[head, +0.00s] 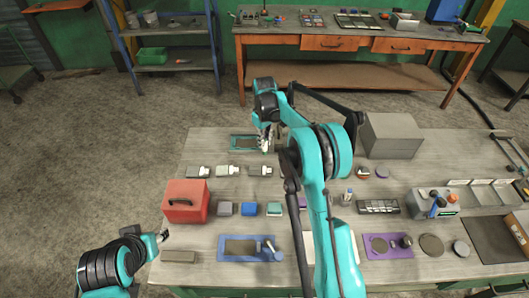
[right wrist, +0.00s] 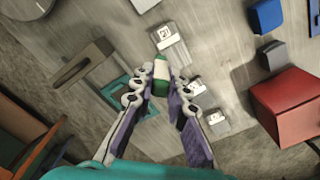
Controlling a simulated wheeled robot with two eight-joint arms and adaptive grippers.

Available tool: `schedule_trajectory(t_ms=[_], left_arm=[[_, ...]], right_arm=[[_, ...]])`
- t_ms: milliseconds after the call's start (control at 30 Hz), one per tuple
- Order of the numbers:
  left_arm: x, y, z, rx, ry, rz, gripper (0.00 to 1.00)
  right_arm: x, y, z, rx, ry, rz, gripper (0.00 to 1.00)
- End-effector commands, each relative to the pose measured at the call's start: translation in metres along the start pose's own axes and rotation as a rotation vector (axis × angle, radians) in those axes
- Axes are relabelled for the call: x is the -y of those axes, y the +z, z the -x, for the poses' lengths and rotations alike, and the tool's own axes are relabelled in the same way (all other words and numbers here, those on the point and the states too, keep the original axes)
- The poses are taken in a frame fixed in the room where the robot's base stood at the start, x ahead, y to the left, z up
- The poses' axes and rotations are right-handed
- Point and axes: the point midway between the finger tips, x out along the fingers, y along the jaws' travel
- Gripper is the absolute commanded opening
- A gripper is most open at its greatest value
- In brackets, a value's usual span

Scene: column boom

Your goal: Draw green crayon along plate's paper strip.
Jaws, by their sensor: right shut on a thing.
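A green crayon (right wrist: 161,74) with a white band is in my right gripper (right wrist: 162,84), which is shut on it. In the head view my right gripper (head: 266,140) is at the far edge of the table, beside the right end of a teal-rimmed plate (head: 233,148) with a dull grey-brown middle. The teal rim (right wrist: 116,82) is partly hidden by my fingers in the right wrist view. I cannot make out a paper strip or whether the crayon touches anything. My left gripper (head: 161,237) is near the table's left edge, away from the plate; its jaws are too small to judge.
Several label-topped blocks (head: 228,170) stand just in front of the plate. A red box (head: 186,201) and a blue plate (head: 225,256) are nearer. A large grey box (head: 392,137) is to the right.

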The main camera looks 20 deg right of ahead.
Motion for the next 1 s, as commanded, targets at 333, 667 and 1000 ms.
schedule_trajectory(t_ms=[333, 667, 1000], left_arm=[[0.0, 0.0, 0.0, 0.0, 0.0, 0.0, 0.4], [0.0, 0.0, 0.0, 0.0, 0.0, 0.0, 0.4], [0.0, 0.009, -0.012, 0.0, 0.0, 0.0, 0.4]], right_arm=[[0.013, 0.019, -0.005, -0.144, 0.034, 0.003, 0.0], [0.036, 0.051, -0.006, -0.334, 0.09, 0.0, 0.0], [0.037, 0.052, -0.028, -0.341, 0.092, 0.0, 0.0]])
